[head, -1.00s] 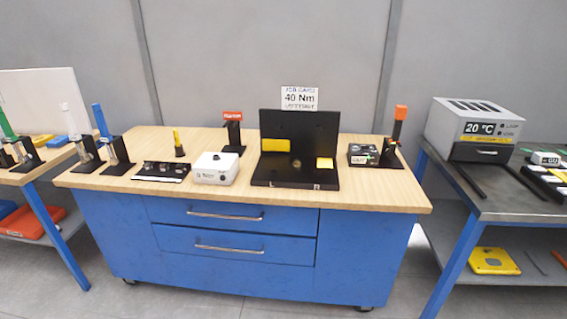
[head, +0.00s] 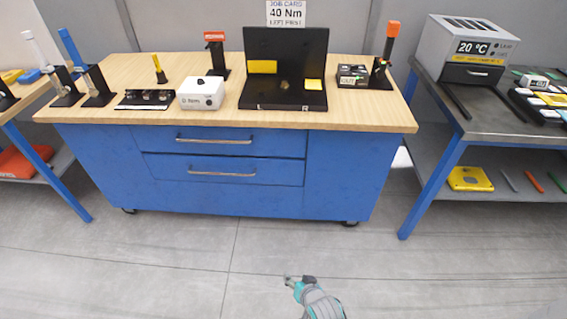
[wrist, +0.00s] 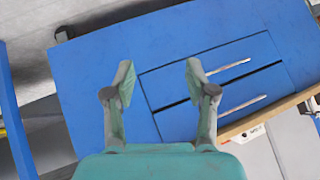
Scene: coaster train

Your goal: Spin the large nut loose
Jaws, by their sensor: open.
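My gripper (head: 299,281) is low in front of the blue bench, over the floor, near the bottom of the head view. In the wrist view its two fingers (wrist: 160,82) are spread apart with nothing between them, and the blue bench front shows beyond. On the bench top stands a black fixture (head: 285,60) with an upright back plate, yellow labels and the letters L and R on its base. A small brass-coloured round part (head: 285,85) sits at its middle. I cannot tell whether that is the large nut.
A job card (head: 286,13) reads 40 Nm, left first. A white box (head: 201,93), a black tray (head: 146,99) and an orange-handled tool in a stand (head: 391,40) flank the fixture. A grey 20 °C unit (head: 468,50) stands on the right table. The floor ahead is clear.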

